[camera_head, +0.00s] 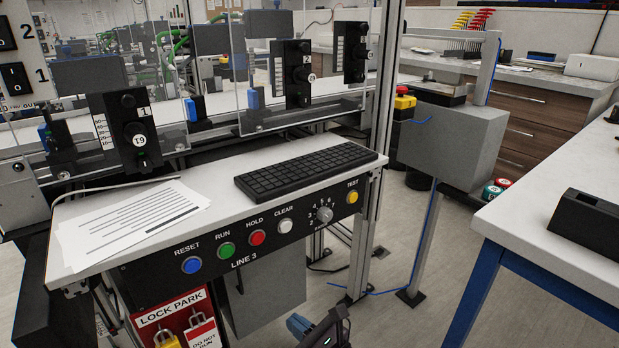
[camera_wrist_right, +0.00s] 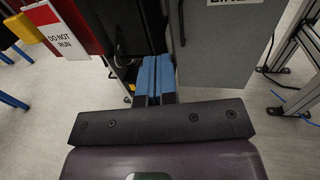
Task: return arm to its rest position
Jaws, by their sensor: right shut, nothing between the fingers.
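My right gripper (camera_head: 299,325) shows at the bottom edge of the head view, in front of and below the control panel. Its blue fingertips are pressed together in the right wrist view (camera_wrist_right: 154,76), with nothing between them. The gripper hangs below the level of the desk top, apart from the panel as far as I can tell. Most of the right arm is out of the picture. My left gripper is not in view.
The control desk (camera_head: 215,175) carries a keyboard (camera_head: 305,170) and papers (camera_head: 130,220). Below hang the lock park board (camera_head: 178,318) and a grey box (camera_head: 262,295). A blue-legged table (camera_head: 545,215) stands at right.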

